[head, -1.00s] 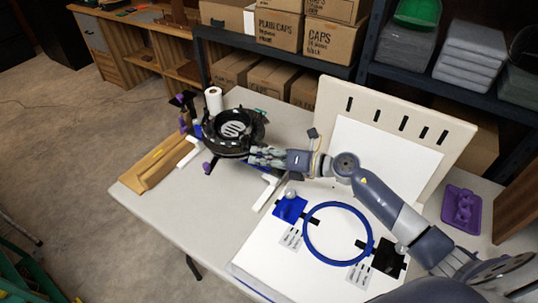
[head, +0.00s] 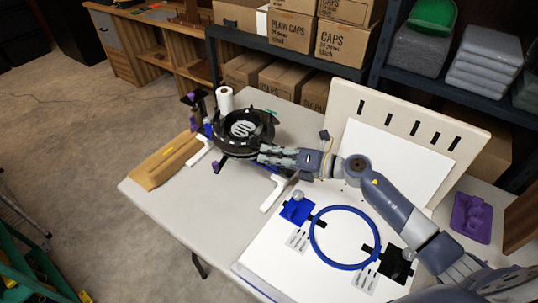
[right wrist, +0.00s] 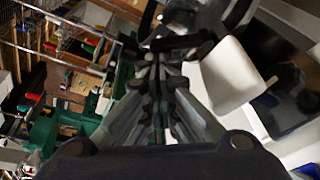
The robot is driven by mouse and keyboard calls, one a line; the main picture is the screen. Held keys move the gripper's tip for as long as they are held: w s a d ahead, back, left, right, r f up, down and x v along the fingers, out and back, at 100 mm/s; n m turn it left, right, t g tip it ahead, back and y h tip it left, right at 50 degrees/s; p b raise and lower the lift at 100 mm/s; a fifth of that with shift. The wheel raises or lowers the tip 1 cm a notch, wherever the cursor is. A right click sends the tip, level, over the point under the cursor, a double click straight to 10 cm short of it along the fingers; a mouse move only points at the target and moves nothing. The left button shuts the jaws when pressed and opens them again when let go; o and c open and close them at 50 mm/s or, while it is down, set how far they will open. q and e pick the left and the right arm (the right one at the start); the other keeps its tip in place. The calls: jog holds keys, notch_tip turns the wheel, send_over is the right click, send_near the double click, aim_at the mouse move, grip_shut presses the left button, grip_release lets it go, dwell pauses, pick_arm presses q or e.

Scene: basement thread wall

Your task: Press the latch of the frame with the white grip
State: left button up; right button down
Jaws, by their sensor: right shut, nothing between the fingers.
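A black round frame (head: 243,128) with a pale coiled piece inside it stands at the far part of the grey table. A white cylinder (head: 225,98) stands upright just behind its left side; I cannot tell whether it is the white grip. My right gripper (head: 262,153) is shut and empty, its tips at the near right side of the black frame; contact cannot be told. In the right wrist view the closed fingers (right wrist: 158,75) point at a dark curved part (right wrist: 180,42), with a white rounded part (right wrist: 235,77) to their right. The latch is not clearly distinguishable. My left gripper is out of view.
A blue hoop (head: 345,237) lies on a white sheet at the near right. A slotted cream board (head: 405,125) stands behind my right arm. A purple tray (head: 471,215) is at the right. The front left of the table is clear.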

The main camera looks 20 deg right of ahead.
jog(key=shift+d+r, duration=0.1)
jog(key=m+y, duration=0.1)
jog(key=m, duration=0.1)
jog(key=w+d+r+m, duration=0.1)
jog(key=m, duration=0.2)
jog(key=d+r+m+t+y+b, duration=0.1)
jog(key=m, duration=0.1)
jog(key=shift+w+d+r+m+y, duration=0.1)
jog(key=shift+w+d+m+y, duration=0.05)
jog(key=shift+w+m+y, duration=0.15)
jog(key=m, duration=0.1)
jog(key=d+m+t, duration=0.1)
jog(key=w+m, duration=0.1)
jog(key=m, duration=0.1)
jog(key=shift+d+r+y+b, duration=0.2)
jog(key=shift+d+y+b, duration=0.05)
jog(key=shift+y+b, duration=0.1)
jog(key=shift+s, duration=0.1)
jog(key=shift+d, duration=0.1)
jog(key=v, duration=1.1)
jog(key=shift+s+d+f, duration=0.15)
jog(key=shift+s+d, duration=0.05)
jog(key=shift+s, duration=0.15)
